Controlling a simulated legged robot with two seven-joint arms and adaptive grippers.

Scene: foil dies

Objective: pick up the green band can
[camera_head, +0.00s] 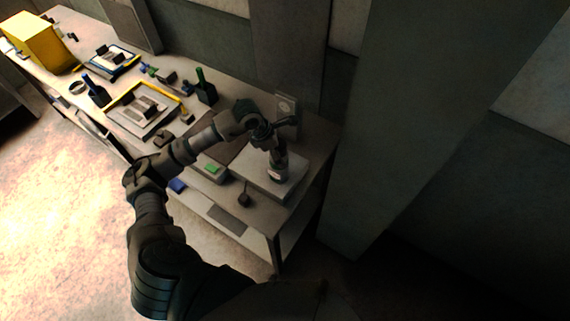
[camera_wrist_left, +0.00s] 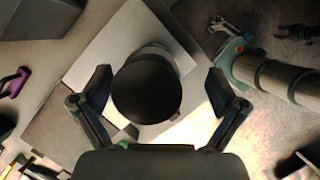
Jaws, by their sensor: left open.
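A can (camera_head: 278,168) stands upright on a pale flat plate or box at the near right end of the workbench. Its side looks grey and pale in the head view; I cannot make out a green band. My left gripper (camera_head: 272,132) is just above the can, pointing down. In the left wrist view, the can's dark round top (camera_wrist_left: 147,88) lies between the two spread fingers of the left gripper (camera_wrist_left: 159,75), with gaps visible on both sides. The gripper is open and holds nothing.
The pale plate (camera_head: 256,183) lies near the bench's right end. A box with a green block (camera_head: 212,168) sits left of it, with a small dark object (camera_head: 244,199) in front. Trays, tools and a yellow box (camera_head: 38,42) fill the far bench. A wall and pillar (camera_head: 420,120) stand close right.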

